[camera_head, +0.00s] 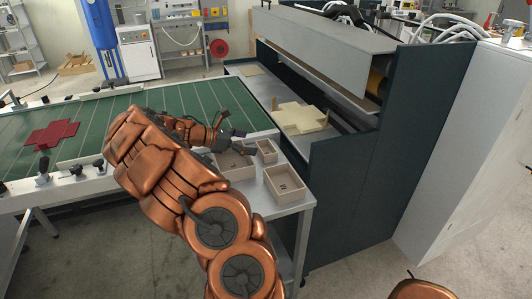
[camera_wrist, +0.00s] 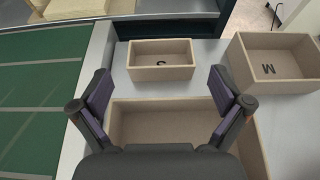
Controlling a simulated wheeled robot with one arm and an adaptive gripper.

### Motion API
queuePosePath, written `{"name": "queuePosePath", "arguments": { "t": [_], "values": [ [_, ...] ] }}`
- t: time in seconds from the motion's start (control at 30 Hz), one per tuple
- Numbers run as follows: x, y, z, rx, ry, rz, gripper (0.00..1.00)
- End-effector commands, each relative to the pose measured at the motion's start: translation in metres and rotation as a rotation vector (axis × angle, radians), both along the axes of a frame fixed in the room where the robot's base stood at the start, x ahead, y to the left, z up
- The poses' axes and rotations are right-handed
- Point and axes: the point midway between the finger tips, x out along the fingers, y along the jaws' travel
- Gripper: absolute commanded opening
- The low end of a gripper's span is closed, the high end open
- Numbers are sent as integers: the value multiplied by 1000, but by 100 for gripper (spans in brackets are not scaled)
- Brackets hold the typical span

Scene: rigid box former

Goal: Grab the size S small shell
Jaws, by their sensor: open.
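The small shell is an open-topped beige box with a dark S on its floor. In the wrist view the small shell (camera_wrist: 160,74) lies ahead of my gripper (camera_wrist: 160,88), near the top middle, upright on the grey table. In the head view the small shell (camera_head: 267,157) stands at the table's inner edge, just right of my gripper (camera_head: 240,142). My gripper is open with nothing between its dark fingers. It hovers over a larger beige box (camera_wrist: 150,126), and its body hides part of that box.
A medium box marked M (camera_wrist: 275,88) stands right of the small shell; it also shows in the head view (camera_head: 290,198). A green conveyor bed (camera_head: 85,115) lies to the left.

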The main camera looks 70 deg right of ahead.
Motion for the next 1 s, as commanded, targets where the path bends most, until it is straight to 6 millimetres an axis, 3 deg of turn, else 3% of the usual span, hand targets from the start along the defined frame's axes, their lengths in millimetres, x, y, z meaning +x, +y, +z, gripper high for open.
{"name": "queuePosePath", "arguments": {
  "t": [0.6,0.97,1.0],
  "values": [
    [-41,-36,-24,1,-2,-2,100],
    [-44,-39,-28,1,-3,-1,100],
    [-44,-39,-28,1,-3,-1,96]
  ]
}}
